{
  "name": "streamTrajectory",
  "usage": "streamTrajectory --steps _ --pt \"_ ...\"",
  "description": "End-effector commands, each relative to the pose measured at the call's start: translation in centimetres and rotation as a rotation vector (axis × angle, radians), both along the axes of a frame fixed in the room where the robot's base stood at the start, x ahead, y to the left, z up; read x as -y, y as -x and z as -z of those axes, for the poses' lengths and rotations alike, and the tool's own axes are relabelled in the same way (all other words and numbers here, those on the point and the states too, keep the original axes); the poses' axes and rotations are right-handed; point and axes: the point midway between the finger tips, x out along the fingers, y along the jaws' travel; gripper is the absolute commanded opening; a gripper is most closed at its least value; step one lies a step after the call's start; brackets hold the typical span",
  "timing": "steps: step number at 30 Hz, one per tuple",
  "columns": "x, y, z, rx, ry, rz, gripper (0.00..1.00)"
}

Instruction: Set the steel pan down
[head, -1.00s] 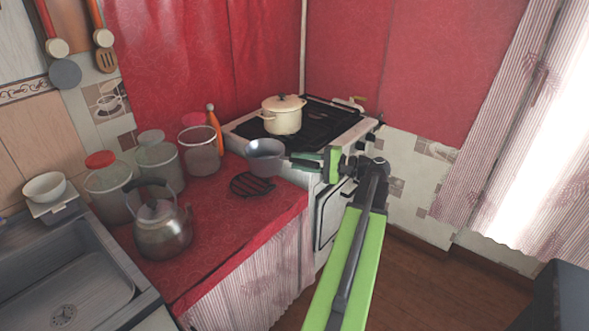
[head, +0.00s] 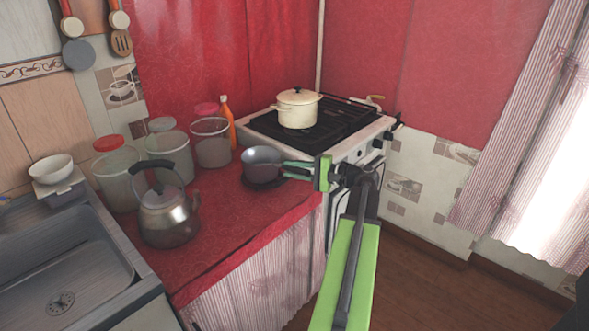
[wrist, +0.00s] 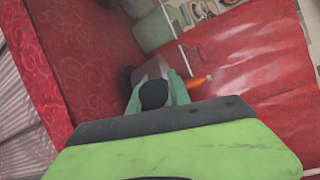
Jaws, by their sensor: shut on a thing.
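The steel pan (head: 262,163) is at the right part of the red counter, level, over the dark round trivet (head: 264,185). Only the trivet's front edge shows below it. I cannot tell whether the pan touches the trivet. My gripper (head: 297,168) comes from the right, with green fingers shut on the pan's handle. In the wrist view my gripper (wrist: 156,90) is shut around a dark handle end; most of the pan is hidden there.
A kettle (head: 167,212) and several clear jars stand left of the pan, with an orange bottle (head: 228,120) behind. The stove (head: 345,138) with a cream pot (head: 297,108) is behind right. The red counter front (head: 235,225) is clear. A sink (head: 65,270) is at left.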

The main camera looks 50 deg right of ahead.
Motion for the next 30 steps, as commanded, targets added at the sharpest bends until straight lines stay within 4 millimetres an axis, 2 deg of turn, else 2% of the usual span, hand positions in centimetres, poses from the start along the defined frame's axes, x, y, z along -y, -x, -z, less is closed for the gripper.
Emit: streamTrajectory --steps 10,11,15,26,30 --pt "0.0 0.0 0.1 0.006 -0.001 -0.001 0.00" --pt "0.0 0.0 0.2 0.001 0.000 -0.001 0.26" --pt "0.0 0.0 0.1 0.001 0.000 -0.001 0.44" --pt "0.0 0.0 -0.4 0.001 0.000 -0.001 0.45" --pt "0.8 2.4 -0.4 0.001 0.000 0.003 0.45"
